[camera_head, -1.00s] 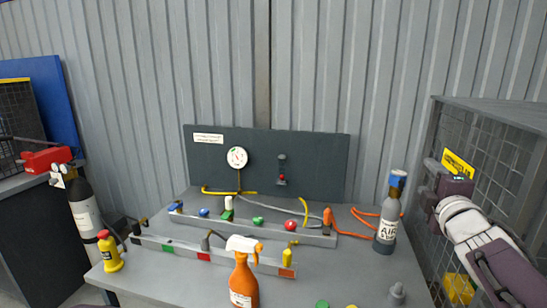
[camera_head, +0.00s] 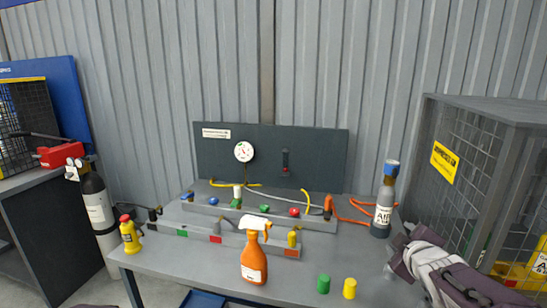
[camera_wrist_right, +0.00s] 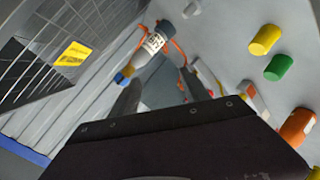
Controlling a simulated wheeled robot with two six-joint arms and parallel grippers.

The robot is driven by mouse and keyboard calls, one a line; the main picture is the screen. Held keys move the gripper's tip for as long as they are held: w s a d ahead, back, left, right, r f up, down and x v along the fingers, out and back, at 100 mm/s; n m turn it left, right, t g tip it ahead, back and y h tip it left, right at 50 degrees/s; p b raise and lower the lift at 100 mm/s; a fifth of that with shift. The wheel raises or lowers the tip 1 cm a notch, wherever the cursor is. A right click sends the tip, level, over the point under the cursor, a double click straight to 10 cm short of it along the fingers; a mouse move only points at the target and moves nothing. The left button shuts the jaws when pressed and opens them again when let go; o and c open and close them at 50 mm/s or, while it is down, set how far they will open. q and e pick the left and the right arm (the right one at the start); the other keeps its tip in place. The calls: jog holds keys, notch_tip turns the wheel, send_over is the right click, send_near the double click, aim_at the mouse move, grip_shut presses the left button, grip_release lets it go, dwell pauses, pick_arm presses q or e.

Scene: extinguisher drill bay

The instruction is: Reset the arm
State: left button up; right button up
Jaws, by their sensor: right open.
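My right arm comes in at the lower right of the head view, with its gripper (camera_head: 402,252) low by the table's right edge, near the air bottle (camera_head: 382,214). In the right wrist view this gripper (camera_wrist_right: 160,92) has its two dark fingers apart. No object shows held between them. The air bottle, grey with a blue top, also shows in the wrist view (camera_wrist_right: 152,44), beyond the fingers. My left gripper is not in view.
The grey table (camera_head: 205,262) carries an orange spray bottle (camera_head: 254,262), a green cap (camera_head: 324,284), a yellow cap (camera_head: 350,288) and valve rails before a gauge panel (camera_head: 220,160). A mesh cage (camera_head: 470,150) stands close on the right.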

jog(key=s+a+f+m+g+y+b, duration=0.1)
jog(key=s+a+f+m+g+b, duration=0.25)
jog(key=s+f, duration=0.6)
jog(key=s+a+f+m+g+y+b, duration=0.1)
jog(key=s+a+f+m+g+b, duration=0.3)
jog(key=f, duration=1)
jog(key=s+a+f+m+g+y+b, duration=0.3)
jog(key=s+a+f, duration=0.35)
jog(key=f, duration=0.55)
notch_tip(320, 180, up, 26)
jog(key=n+g+h+p, duration=0.1)
jog(key=p, duration=2.5)
jog(key=shift+s+d, duration=0.2)
jog(key=shift+d, duration=0.1)
